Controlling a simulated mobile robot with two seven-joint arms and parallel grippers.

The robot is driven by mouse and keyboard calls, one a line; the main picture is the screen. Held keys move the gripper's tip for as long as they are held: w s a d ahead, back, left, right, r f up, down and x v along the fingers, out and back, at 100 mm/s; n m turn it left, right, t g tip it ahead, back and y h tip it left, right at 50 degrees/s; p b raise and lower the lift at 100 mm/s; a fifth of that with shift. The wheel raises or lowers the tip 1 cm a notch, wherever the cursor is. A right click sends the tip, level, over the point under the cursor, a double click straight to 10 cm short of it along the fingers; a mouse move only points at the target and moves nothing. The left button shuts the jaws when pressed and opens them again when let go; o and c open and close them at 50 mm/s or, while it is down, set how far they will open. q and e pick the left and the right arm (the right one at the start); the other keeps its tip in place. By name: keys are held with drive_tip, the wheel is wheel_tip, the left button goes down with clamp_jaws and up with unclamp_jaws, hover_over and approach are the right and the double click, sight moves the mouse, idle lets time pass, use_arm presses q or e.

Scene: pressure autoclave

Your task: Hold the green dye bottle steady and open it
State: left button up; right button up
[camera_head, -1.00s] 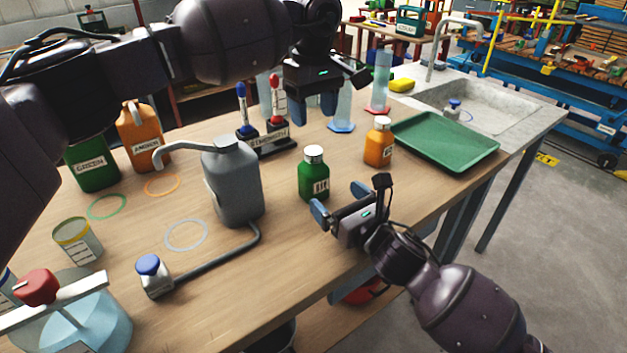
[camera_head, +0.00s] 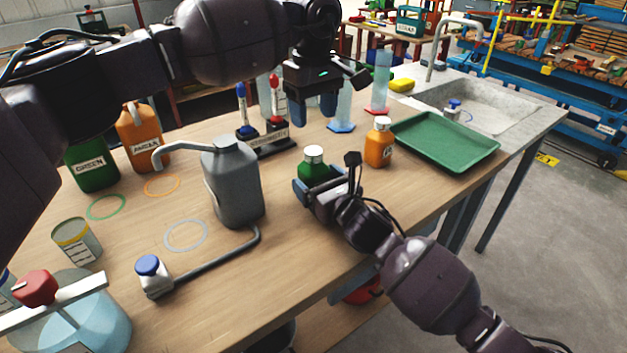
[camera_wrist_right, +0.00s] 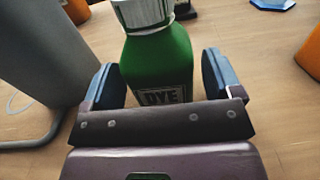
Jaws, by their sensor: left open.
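The green dye bottle (camera_head: 313,166) stands upright on the bench with its white cap (camera_head: 314,154) on; its lower part is hidden behind my right gripper in the head view. My right gripper (camera_head: 318,186) is low at the bottle, its fingers on either side of it. In the right wrist view the green bottle (camera_wrist_right: 158,65), with a DYE label, stands between the two blue finger pads (camera_wrist_right: 160,80), with a gap visible on both sides. My left gripper (camera_head: 314,110) is open and empty, pointing down above the bench behind the bottle.
A grey spouted can (camera_head: 234,182) stands close left of the green bottle. An orange bottle (camera_head: 379,143) and a green tray (camera_head: 446,140) are to the right. Bare bench lies in front of the bottle.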

sight(313, 150)
drive_tip(key=c, duration=1.2)
use_arm(q)
drive_tip(key=shift+r, duration=0.15)
use_arm(e)
drive_tip(key=shift+c, duration=1.1)
use_arm(q)
drive_tip(key=shift+w+r, duration=0.1)
drive_tip(key=shift+r, duration=0.1)
use_arm(e)
clamp_jaws()
use_arm(q)
drive_tip(key=m, duration=0.5)
drive_tip(key=shift+a+f+m, duration=0.1)
drive_tip(key=shift+a+m, duration=0.05)
drive_tip(key=shift+m, duration=0.25)
drive_tip(key=m, duration=0.4)
drive_tip(key=shift+f, duration=0.2)
drive_tip(key=m, duration=0.3)
drive_tip(key=shift+f+m, duration=0.1)
drive_tip(key=shift+m, duration=0.2)
drive_tip(key=shift+f, duration=3.95)
